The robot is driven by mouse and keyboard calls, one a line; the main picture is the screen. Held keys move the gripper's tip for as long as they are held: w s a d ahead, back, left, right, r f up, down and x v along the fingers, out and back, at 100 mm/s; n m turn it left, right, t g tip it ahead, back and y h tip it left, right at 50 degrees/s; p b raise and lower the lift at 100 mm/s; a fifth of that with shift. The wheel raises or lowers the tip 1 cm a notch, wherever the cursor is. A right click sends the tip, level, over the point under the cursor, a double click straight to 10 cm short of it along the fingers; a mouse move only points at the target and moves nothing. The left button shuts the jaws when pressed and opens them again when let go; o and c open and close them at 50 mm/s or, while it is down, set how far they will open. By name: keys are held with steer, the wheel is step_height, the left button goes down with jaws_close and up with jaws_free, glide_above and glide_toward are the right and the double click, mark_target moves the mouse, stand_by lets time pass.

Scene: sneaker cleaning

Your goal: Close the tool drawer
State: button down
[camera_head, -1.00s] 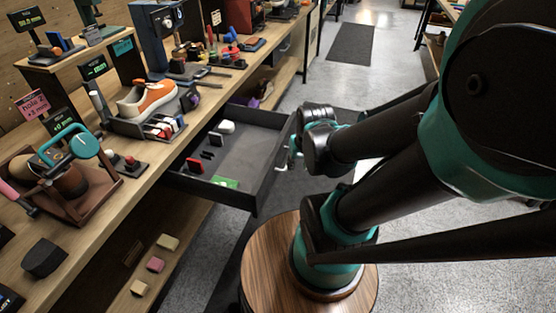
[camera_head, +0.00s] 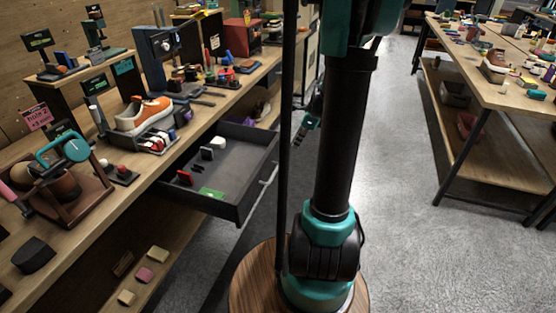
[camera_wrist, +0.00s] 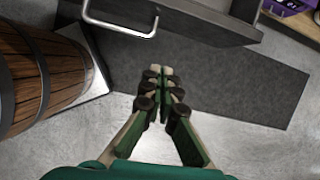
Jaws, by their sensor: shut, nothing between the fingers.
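The tool drawer (camera_head: 240,150) is dark grey and stands pulled out from under the workbench in the head view. Inside lie a green item (camera_head: 211,193), a red-faced block (camera_head: 185,178) and a white block (camera_head: 219,142). Its front carries a metal handle (camera_head: 268,174). In the wrist view the handle (camera_wrist: 120,30) and part of the drawer front (camera_wrist: 195,17) show at the top. My gripper (camera_wrist: 160,73) has its green fingers together and empty, apart from the handle and below it in that picture. In the head view my arm and column hide most of the gripper.
A second table (camera_head: 497,88) stands at right, with clear floor (camera_head: 400,200) between.

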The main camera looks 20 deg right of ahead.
steer(key=w+a+f+m, duration=0.1)
steer(key=w+a+f, duration=0.4)
steer(key=f, duration=0.4)
steer(key=shift+a+f, duration=0.2)
steer(key=shift+a, duration=0.15)
steer(key=shift+a, duration=0.1)
stand_by(0.3)
steer(key=w+a, duration=0.6)
steer(key=a, duration=0.3)
steer(key=w+a, duration=0.6)
steer(key=a, duration=0.2)
steer(key=w+a, duration=0.7)
steer(key=a, duration=0.2)
steer(key=shift+w+a, duration=0.1)
steer(key=shift+a, duration=0.25)
steer(key=shift+r, duration=0.1)
